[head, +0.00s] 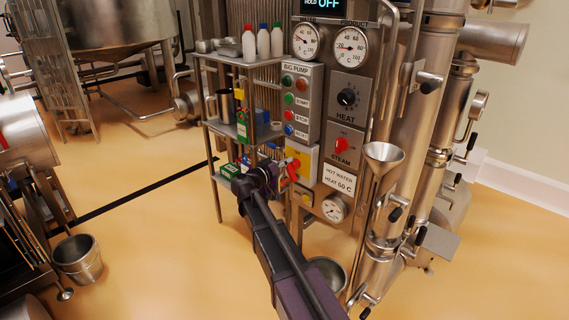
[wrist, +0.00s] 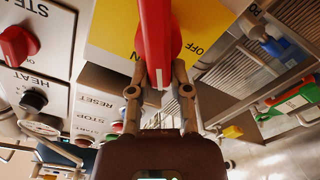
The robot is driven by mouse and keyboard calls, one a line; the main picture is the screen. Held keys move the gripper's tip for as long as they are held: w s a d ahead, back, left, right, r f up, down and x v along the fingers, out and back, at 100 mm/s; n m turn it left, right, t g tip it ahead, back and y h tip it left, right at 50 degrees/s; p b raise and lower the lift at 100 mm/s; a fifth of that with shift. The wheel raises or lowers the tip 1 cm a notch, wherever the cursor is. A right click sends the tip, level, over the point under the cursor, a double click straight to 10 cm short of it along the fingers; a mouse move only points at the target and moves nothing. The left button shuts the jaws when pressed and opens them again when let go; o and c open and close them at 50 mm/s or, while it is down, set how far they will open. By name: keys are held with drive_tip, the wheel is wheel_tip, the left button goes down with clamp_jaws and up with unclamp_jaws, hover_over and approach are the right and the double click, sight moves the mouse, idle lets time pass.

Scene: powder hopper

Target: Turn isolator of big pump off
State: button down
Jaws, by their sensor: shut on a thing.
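The big pump isolator is a red handle on a yellow plate (head: 303,157) below the big pump buttons. In the wrist view the red handle (wrist: 155,30) crosses the yellow plate (wrist: 110,35). Black ON and OFF lettering shows on either side of the handle's end, with ON closer to it. My gripper (wrist: 160,78) is shut on the end of the handle, one finger on each side. In the head view my gripper (head: 279,173) is at the plate's left side, and the handle (head: 293,168) is partly hidden.
The big pump button box (head: 301,105) is above the isolator, and the red steam knob (head: 341,145) is to its right. A shelf rack (head: 213,115) with bottles and boxes stands close on the left. A metal funnel (head: 384,153) is at the right. Open floor lies left.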

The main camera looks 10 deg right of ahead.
drive_tip(key=n, duration=0.2)
drive_tip(key=f+n, duration=0.1)
drive_tip(key=n, duration=0.2)
drive_tip(key=shift+d+f+g+b, duration=0.2)
drive_tip(key=shift+g+b, duration=0.1)
drive_tip(key=shift+b, duration=0.1)
drive_tip(key=n, duration=0.6)
drive_tip(key=shift+w+f+b, duration=0.1)
drive_tip(key=shift+f+b, duration=0.3)
drive_tip(key=c, duration=0.6)
unclamp_jaws()
drive_tip(key=shift+o, duration=0.2)
drive_tip(key=shift+w+a, duration=0.1)
drive_tip(key=shift+a, duration=0.05)
drive_tip(key=shift+n, duration=0.3)
drive_tip(key=shift+a, duration=0.1)
